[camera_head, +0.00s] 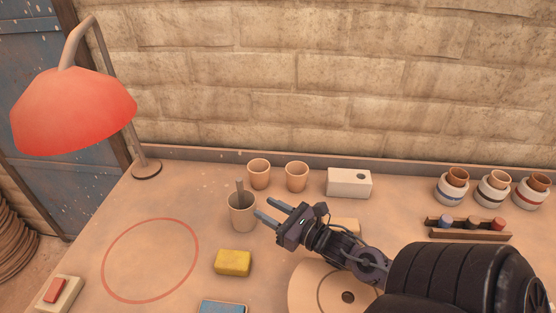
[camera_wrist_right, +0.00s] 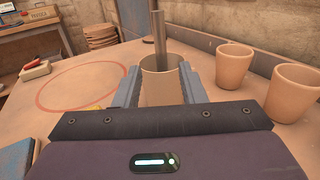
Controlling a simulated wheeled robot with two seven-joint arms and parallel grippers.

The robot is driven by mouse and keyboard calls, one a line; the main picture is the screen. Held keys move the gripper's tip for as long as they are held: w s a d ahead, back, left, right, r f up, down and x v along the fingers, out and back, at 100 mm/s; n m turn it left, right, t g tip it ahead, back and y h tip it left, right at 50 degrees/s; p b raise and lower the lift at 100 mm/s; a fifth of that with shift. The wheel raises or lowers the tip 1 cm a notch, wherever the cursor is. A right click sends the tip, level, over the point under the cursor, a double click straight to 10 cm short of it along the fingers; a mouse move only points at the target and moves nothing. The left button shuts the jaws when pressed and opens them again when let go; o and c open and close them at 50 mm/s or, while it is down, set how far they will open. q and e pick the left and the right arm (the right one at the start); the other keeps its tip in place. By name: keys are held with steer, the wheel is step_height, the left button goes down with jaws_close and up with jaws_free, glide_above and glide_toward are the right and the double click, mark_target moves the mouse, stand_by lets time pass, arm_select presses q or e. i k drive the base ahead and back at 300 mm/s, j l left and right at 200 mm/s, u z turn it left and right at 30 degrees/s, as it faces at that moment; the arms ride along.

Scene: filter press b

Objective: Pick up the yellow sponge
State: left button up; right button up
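The yellow sponge (camera_head: 233,262) lies flat on the table, left of the round disc and right of the red ring. In the right wrist view only a sliver of yellow (camera_wrist_right: 96,107) shows beside the left finger; the rest is hidden behind my gripper. My right gripper (camera_head: 265,208) is open, behind and to the right of the sponge. Its fingers point left toward a beige cup (camera_head: 242,213) with a grey stick in it. In the right wrist view the cup (camera_wrist_right: 160,88) appears between the spread fingers (camera_wrist_right: 160,86); I cannot tell whether they touch it. My left gripper is out of view.
Two empty cups (camera_head: 259,173) (camera_head: 297,176) and a white block (camera_head: 349,183) stand behind my right gripper. A round disc (camera_head: 309,287) lies under my right arm. A blue pad (camera_head: 222,308) lies in front of the sponge. The red ring's area (camera_head: 150,262) is clear.

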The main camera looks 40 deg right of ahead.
mark_target(235, 262)
steer(key=k+j, duration=0.55)
steer(key=j, duration=0.15)
steer(key=k+j, duration=0.6)
steer(key=j, duration=0.15)
